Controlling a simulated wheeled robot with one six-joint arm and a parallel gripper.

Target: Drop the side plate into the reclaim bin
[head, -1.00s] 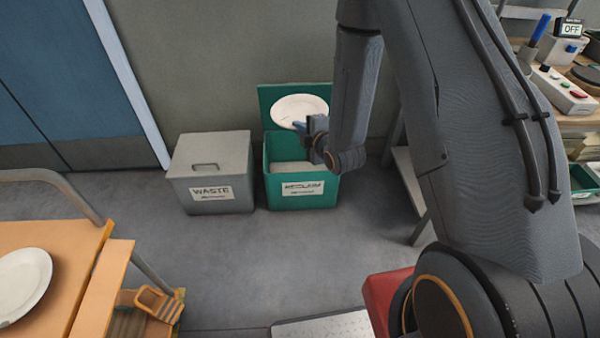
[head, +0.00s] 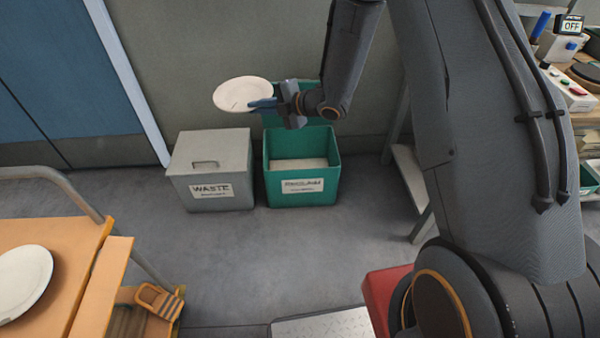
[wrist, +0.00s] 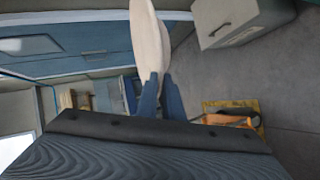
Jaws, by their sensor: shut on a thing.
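A white side plate (head: 241,94) is held in the air by my gripper (head: 264,106), which is shut on its right edge. In the head view the plate appears above the grey waste bin, left of the green reclaim bin (head: 303,197). The reclaim bin stands open on the floor, with its raised lid partly hidden behind my gripper and a pale layer inside. In the wrist view the plate (wrist: 149,40) shows edge-on between the blue fingers of my gripper (wrist: 159,82).
A closed grey bin (head: 208,165) labelled WASTE stands left of the reclaim bin, and shows in the wrist view (wrist: 228,20). Another plate (head: 22,283) lies on the wooden table (head: 75,262) at lower left. A counter with a control box stands at right. The middle floor is clear.

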